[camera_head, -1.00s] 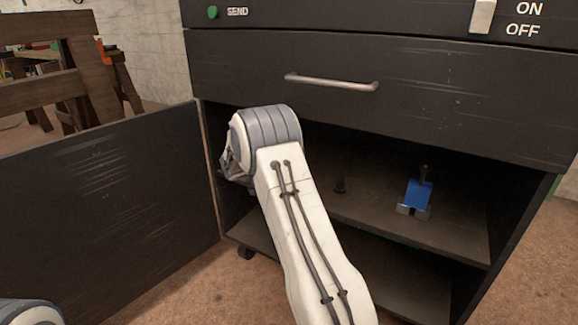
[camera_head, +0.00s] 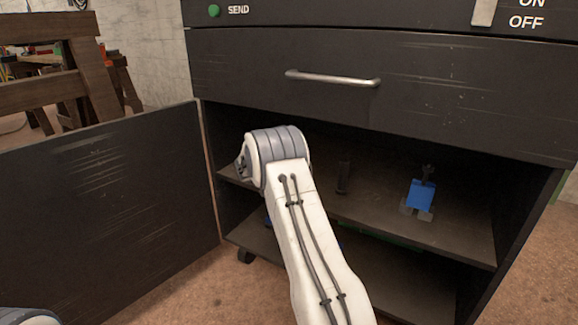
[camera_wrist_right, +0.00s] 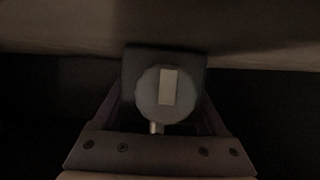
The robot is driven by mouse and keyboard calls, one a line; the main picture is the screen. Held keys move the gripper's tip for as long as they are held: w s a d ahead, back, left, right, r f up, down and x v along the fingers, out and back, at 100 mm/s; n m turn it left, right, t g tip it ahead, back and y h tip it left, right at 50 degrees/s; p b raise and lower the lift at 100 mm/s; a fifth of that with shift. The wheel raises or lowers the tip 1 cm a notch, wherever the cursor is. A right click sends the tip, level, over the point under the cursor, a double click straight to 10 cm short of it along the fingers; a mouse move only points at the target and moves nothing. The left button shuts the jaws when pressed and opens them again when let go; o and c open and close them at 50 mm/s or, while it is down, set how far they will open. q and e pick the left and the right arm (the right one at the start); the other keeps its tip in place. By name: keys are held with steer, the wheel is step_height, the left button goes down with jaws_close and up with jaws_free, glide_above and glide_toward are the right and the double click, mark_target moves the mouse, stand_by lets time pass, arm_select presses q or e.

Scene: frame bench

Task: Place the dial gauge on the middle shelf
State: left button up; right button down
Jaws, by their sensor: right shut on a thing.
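The dial gauge (camera_wrist_right: 152,97), a round grey disc with a pale rectangle on its face and a short stem below, shows in the right wrist view. My right gripper (camera_wrist_right: 168,88) is shut on it, with a finger on each side. In the head view my right arm reaches into the open cabinet; its gripper and the gauge are hidden there behind the wrist. The middle shelf (camera_head: 450,240) is a dark board inside the cabinet. The wrist view is too dark to tell whether the gauge touches the shelf. My left gripper is out of view.
A blue block on a grey base (camera_head: 419,195) and a dark upright thing (camera_head: 343,178) stand on the shelf. A closed drawer (camera_head: 440,90) is above. The open door (camera_head: 100,210) stands at the left. A lower shelf (camera_head: 390,275) lies below.

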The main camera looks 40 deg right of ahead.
jaws_free()
steer(key=shift+f, duration=0.1)
